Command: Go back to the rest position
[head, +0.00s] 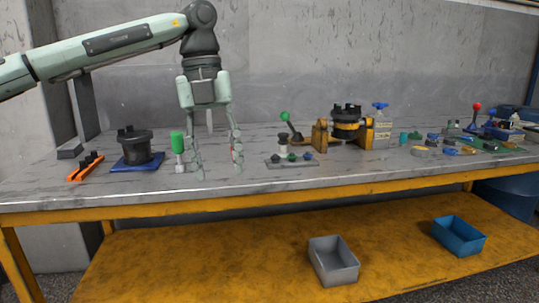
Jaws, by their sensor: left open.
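My left gripper (217,160) hangs from the arm that comes in from the upper left. Its fingers point down and are apart, with nothing seen between them. It is in front of the workbench (330,185) or above its front part; the exact depth is hard to tell. A green-handled tool (178,145) stands upright just left of its fingers. A black motor part (137,146) sits on a blue mat (124,166) farther left. My right gripper is not in view.
A small rack (292,161) and a yellow fixture holding a dark motor part (346,130) stand right of the gripper. Several small parts and tools crowd the bench's right end. A grey bin (333,268) and a blue bin (459,240) sit on the yellow lower shelf (200,262).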

